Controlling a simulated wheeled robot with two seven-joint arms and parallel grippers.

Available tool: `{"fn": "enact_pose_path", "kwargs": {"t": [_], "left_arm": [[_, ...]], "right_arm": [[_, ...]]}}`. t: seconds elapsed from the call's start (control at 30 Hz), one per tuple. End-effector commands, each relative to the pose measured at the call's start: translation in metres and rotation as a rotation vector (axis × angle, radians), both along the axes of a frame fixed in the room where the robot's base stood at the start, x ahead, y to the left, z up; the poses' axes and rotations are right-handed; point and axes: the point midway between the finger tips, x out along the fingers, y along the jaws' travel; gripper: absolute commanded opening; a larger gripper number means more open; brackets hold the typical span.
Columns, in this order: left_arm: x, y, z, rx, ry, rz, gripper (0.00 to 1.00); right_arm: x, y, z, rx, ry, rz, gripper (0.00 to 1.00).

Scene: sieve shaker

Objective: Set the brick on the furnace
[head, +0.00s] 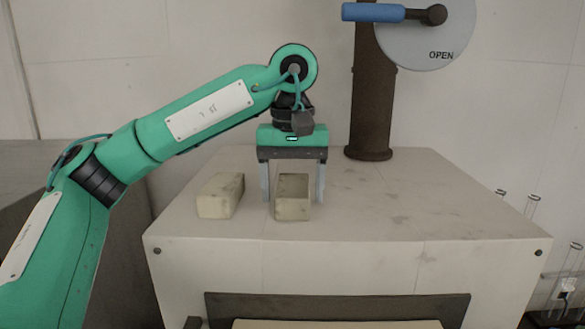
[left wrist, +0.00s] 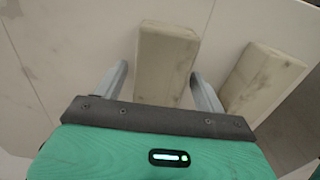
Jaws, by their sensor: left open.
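Two pale, stained bricks rest on top of the white furnace (head: 390,215). One brick (head: 292,208) stands between the open fingers of my left gripper (head: 292,195); the left wrist view also shows this brick (left wrist: 166,62) between the fingers (left wrist: 160,85), with a gap on each side. The other brick (head: 220,196) lies to the left in the head view, apart from the gripper; it shows at the right in the left wrist view (left wrist: 262,80). My left gripper points down and holds nothing. My right gripper is not in view.
A rusty pipe (head: 373,100) rises from the furnace's back, with a round plate marked OPEN (head: 428,30) and a blue handle (head: 373,12). Glass tubes (head: 532,206) stand at the far right. The furnace top is clear on the right. A dark frame (head: 335,306) is at its front.

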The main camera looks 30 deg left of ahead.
Motion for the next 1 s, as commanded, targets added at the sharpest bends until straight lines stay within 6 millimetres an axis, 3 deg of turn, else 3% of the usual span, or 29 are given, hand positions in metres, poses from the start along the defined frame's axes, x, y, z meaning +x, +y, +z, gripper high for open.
{"fn": "enact_pose_path", "kwargs": {"t": [0.27,1.0], "left_arm": [[0.000,0.000,0.023,0.001,-0.005,0.001,0.72],[0.000,0.000,0.113,0.000,-0.001,0.001,0.72]], "right_arm": [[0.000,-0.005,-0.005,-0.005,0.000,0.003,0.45],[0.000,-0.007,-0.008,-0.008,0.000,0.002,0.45]]}}
